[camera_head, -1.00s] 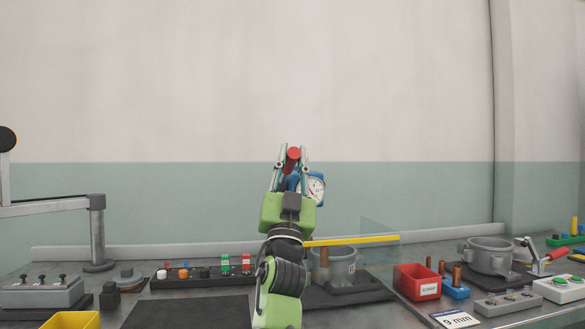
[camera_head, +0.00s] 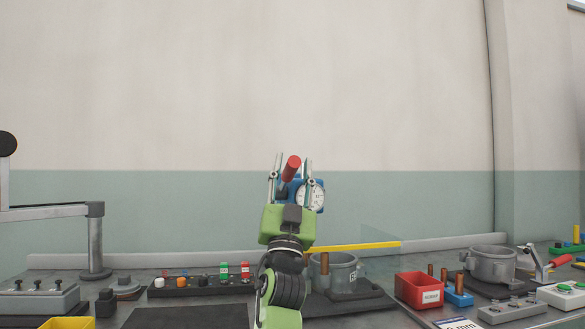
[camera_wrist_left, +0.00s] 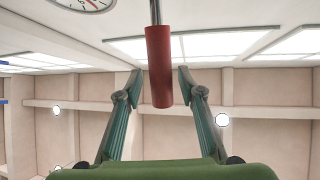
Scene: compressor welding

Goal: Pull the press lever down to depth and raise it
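The press lever's red grip (camera_head: 291,166) points up near the middle of the head view, in front of the press's blue head (camera_head: 288,187) with its white dial gauge (camera_head: 311,194). My left gripper (camera_head: 291,160) is around the grip with its fingers apart. In the left wrist view the red grip (camera_wrist_left: 159,66) hangs on its metal rod between the spread fingers (camera_wrist_left: 160,85), with a small gap on each side. The gauge's edge (camera_wrist_left: 85,4) shows at the top left there. My left arm hides the press column. My right gripper is not in view.
A red bin (camera_head: 420,290), a blue holder (camera_head: 458,299) and another housing (camera_head: 490,265) are further right. A dark mat (camera_head: 190,316) lies bare at the left.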

